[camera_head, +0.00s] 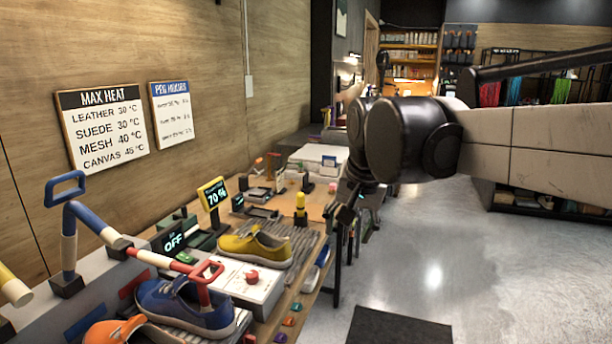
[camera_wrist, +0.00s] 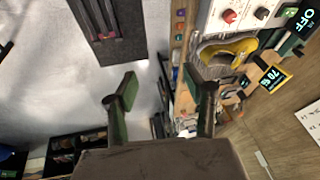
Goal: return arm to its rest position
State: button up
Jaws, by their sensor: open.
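My arm (camera_head: 530,130) reaches in from the right in the head view, raised over the floor beside the workbench. My gripper (camera_head: 346,206) hangs down from its dark wrist near the bench's right edge. In the wrist view my gripper (camera_wrist: 160,84) shows two green-faced fingers spread apart with nothing between them. A yellow sneaker (camera_head: 256,248) rests on a ribbed mat on the bench, left of the gripper and apart from it. It also shows in the wrist view (camera_wrist: 238,48). A blue sneaker (camera_head: 186,306) and part of an orange shoe (camera_head: 114,330) are nearer the camera.
A white box with a red button (camera_head: 246,282) stands between the yellow and blue sneakers. A display reading 70 (camera_head: 213,196) and an OFF display (camera_head: 172,240) are behind. A yellow-topped bottle (camera_head: 300,210) stands near the gripper. A dark floor mat (camera_head: 398,328) lies on open floor.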

jog(key=s+d+f+n+t, duration=0.1)
jog(key=s+d+f, duration=0.3)
jog(key=s, duration=0.2)
jog(key=s+d+f+t, duration=0.1)
jog(key=s+d+f, duration=0.2)
jog(key=s, duration=0.4)
jog(key=s+d+f+n+h, duration=0.1)
jog(key=s+d+f, duration=0.3)
jog(key=s+f, duration=0.1)
jog(key=shift+s+d+n+t, duration=0.3)
jog(key=shift+s+d+t, duration=0.1)
jog(key=shift+s, duration=0.25)
